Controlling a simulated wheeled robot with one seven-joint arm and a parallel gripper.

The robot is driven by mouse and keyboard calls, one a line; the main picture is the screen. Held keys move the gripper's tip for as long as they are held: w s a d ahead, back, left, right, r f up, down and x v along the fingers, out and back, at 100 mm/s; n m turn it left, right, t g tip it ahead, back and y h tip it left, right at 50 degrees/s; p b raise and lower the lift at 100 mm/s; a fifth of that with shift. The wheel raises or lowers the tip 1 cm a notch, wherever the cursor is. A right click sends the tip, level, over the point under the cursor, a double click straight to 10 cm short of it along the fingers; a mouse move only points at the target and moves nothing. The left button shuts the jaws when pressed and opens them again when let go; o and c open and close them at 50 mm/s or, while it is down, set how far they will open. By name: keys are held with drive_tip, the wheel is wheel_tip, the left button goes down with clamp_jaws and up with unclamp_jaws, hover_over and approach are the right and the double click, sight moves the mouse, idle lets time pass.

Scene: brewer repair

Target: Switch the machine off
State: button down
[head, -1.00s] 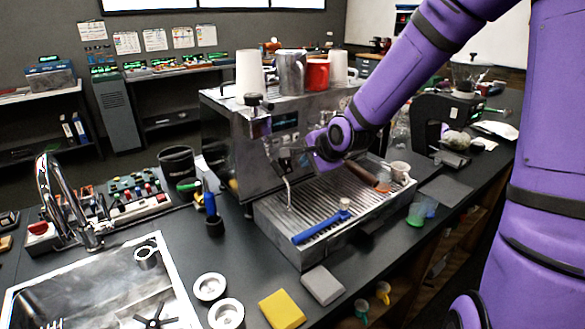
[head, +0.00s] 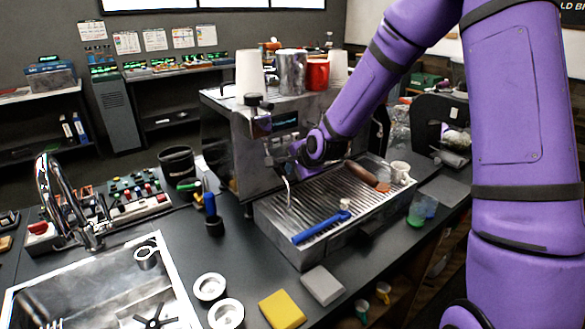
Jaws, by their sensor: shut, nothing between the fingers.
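The machine is a metal espresso brewer (head: 243,155) in the middle of the counter, with a small dark display (head: 285,119) on its front. A steam wand (head: 288,192) hangs at its front left. My gripper (head: 279,156) is in front of the machine, below the display and above the drip tray (head: 325,205). Its fingers are small and dark here and look shut and empty. Whether they touch the machine cannot be told. My wrist and arm hide the right part of the machine's front. I cannot make out the power switch.
A blue-handled brush (head: 321,228), a brown-handled tool (head: 365,174) and a white cup (head: 400,172) are on the drip tray. Cups and a metal pitcher (head: 291,72) stand on top of the machine. A sink (head: 178,270) and a button panel (head: 127,210) are at left.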

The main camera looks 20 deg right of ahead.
idle(0.3)
drive_tip(key=shift+w+a+f, duration=0.1)
drive_tip(key=shift+w+f, duration=0.1)
drive_tip(key=shift+f, duration=0.05)
drive_tip(key=shift+s+f, duration=0.2)
drive_tip(key=shift+f, duration=0.2)
